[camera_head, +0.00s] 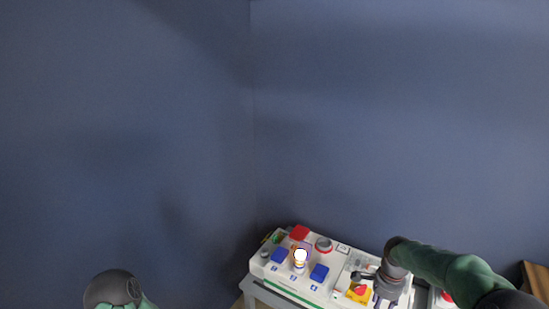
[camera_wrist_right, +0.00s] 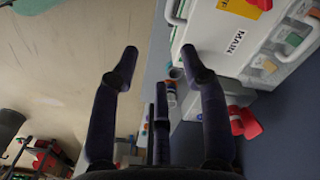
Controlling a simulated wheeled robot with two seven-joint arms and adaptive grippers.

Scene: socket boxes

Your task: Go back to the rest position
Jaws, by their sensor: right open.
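My right arm comes in from the right in the head view. Its gripper (camera_head: 377,287) hangs over the right part of the white socket box (camera_head: 283,277), close to a yellow-and-red part (camera_head: 359,293). Whether it touches anything there cannot be told. In the right wrist view the dark fingers of the gripper (camera_wrist_right: 160,68) are spread apart with nothing between them. A rounded grey part of my left arm shows at the lower left of the head view. My left gripper is out of view.
The box carries blue blocks (camera_head: 319,272), a red block (camera_head: 299,232) and a glowing white-topped part (camera_head: 300,257). It stands on a grey table (camera_head: 263,293) by blue walls. The right wrist view shows a white panel marked MAIN (camera_wrist_right: 236,43) and a red object (camera_wrist_right: 245,122).

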